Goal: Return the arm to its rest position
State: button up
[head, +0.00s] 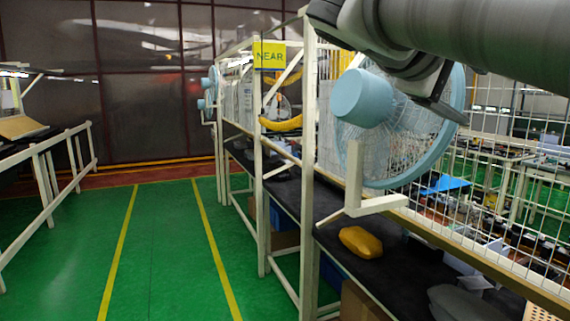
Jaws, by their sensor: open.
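My arm reaches in from the upper right, close to the camera, with its wrist bent at the top. What looks like my gripper (438,98) is a dark, partly hidden shape under the forearm, in front of the pale blue fan (362,98). Its jaws are open, and I see nothing held in them. I cannot tell whether it touches the fan or only overlaps it in the view. No trim clips can be made out.
A cream frame with posts (308,160) and wire mesh (500,210) runs along the right. A yellow object (360,241) lies on the dark bench (345,268). A "NEAR" sign (269,56) hangs on the frame. The green floor aisle (165,250) is clear.

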jog(key=s+a+f+m+y, duration=0.1)
jog(key=s+a+f+y, duration=0.2)
jog(key=f, duration=0.8)
jog(key=s+a+f+m+g+y, duration=0.1)
jog(key=s+f+y, duration=0.4)
jog(key=f, duration=0.7)
jog(key=s+a+f+m+g+y, duration=0.1)
jog(key=s+a+f+y, duration=0.3)
jog(key=f, duration=0.8)
jog(key=shift+s+a+f+m, duration=0.15)
jog(key=shift+s+a+m, duration=0.25)
jog(key=shift+a+m, duration=0.45)
jog(key=c, duration=0.4)
jog(key=shift+d, duration=0.1)
